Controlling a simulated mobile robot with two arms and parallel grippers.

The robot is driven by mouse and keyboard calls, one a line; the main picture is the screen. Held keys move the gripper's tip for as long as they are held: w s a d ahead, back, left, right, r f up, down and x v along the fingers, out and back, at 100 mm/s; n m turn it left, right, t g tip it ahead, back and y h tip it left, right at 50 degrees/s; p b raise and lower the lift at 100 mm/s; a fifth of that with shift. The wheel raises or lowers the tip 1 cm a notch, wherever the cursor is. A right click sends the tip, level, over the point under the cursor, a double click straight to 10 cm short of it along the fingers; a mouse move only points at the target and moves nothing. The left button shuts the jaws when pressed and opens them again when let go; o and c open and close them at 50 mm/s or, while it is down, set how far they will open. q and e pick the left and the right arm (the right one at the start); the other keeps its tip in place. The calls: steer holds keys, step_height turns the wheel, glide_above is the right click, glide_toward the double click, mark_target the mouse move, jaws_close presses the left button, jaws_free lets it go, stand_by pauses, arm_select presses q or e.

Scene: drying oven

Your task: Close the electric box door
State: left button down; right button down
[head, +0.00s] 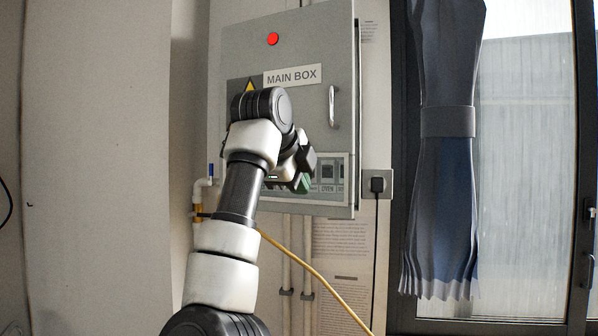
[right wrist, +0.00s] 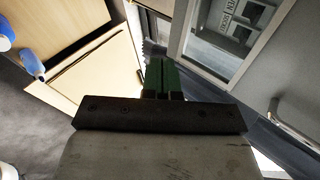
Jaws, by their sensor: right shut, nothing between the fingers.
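The grey electric box door (head: 310,50) is in the head view, with a "MAIN BOX" label, a red button (head: 272,39) and a metal handle (head: 333,107) near its right edge. The door covers the box front; I cannot tell if it is fully flush. My right gripper (head: 303,184) is in front of the door's lower part, below and left of the handle, partly hidden by my arm. In the right wrist view its green fingers (right wrist: 162,78) are together and empty. The door (right wrist: 276,70) and handle (right wrist: 292,124) show at the right there. My left gripper is not in view.
A power plug (head: 377,185) sits in a wall socket right of the box. A yellow hose (head: 313,270) hangs below, and pipes run under the box. A blue curtain (head: 447,180) and a glass door (head: 528,170) stand at the right.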

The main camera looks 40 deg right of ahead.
mark_target(324, 209)
steer(key=x, duration=0.2)
steer(key=p+x, duration=0.1)
steer(key=x, duration=0.2)
steer(key=d+r+x, duration=0.1)
steer(key=x, duration=0.1)
steer(key=shift+w+d+f+p, duration=0.1)
steer(key=shift+d+f+p, duration=0.1)
steer(key=shift+f+p, duration=0.15)
steer(key=shift+w+d+r+p, duration=0.3)
steer(key=shift+d+p, duration=0.2)
steer(key=shift+w+d+p, duration=0.15)
steer(key=shift+d+p, duration=0.25)
steer(key=shift+w+d+f, duration=0.2)
steer(key=shift+d, duration=0.2)
steer(key=w+d+n, duration=0.1)
steer(key=d, duration=0.1)
steer(key=w+d+n+t+y, duration=0.1)
steer(key=d, duration=0.1)
steer(key=w+d+n+t+p, duration=0.1)
steer(key=d, duration=0.2)
steer(key=shift+d+r+y, duration=0.1)
steer(key=shift+y, duration=0.2)
steer(key=shift+s+r, duration=0.15)
steer(key=shift+r, duration=0.05)
steer(key=shift+a, duration=0.25)
steer(key=shift+f, duration=0.1)
